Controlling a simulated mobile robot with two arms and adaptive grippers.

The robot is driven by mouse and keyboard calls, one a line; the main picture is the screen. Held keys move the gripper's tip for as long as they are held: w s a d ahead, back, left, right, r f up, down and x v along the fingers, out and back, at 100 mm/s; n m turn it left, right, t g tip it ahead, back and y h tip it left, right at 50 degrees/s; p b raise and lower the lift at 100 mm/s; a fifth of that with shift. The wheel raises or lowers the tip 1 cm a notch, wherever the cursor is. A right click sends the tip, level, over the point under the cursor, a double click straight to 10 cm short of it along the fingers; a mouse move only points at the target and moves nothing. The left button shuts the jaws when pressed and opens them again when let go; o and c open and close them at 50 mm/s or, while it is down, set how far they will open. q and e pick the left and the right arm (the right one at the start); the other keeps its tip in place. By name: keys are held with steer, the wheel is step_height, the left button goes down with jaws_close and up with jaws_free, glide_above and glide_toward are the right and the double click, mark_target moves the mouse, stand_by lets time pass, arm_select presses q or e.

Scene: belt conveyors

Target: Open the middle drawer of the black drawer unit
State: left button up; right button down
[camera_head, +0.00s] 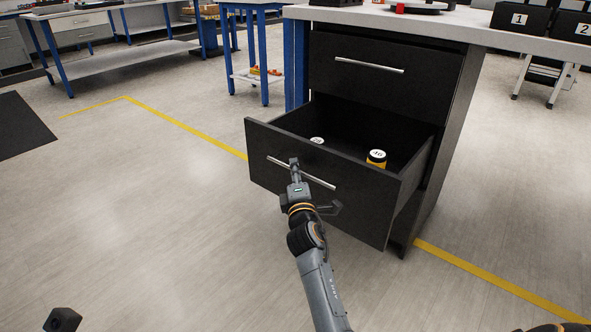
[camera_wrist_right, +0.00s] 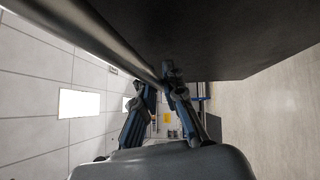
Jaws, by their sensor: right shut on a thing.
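The black drawer unit (camera_head: 452,130) stands under a light worktop in the head view. Its middle drawer (camera_head: 262,139) is pulled well out, and its inside shows. A bar handle (camera_head: 320,181) runs across the drawer front. My right gripper (camera_head: 294,163) is shut on this handle near its left part. In the right wrist view the two fingers (camera_wrist_right: 159,84) close around the bar handle (camera_wrist_right: 118,40), beside the dark drawer front (camera_wrist_right: 210,35). The top drawer (camera_head: 340,85) is shut. My left gripper's fingers do not show.
In the open drawer are a black and yellow round container (camera_head: 376,160) and another with a white top (camera_head: 317,140). Blue-legged benches (camera_head: 100,69) stand behind. The floor left of the drawer is clear. A dark mat (camera_head: 20,128) lies far left.

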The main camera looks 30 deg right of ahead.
steer(key=c, duration=1.4)
jaws_free()
steer(key=shift+f, duration=0.1)
steer(key=v, duration=0.7)
steer(key=shift+s, duration=0.25)
steer(key=shift+a, duration=0.1)
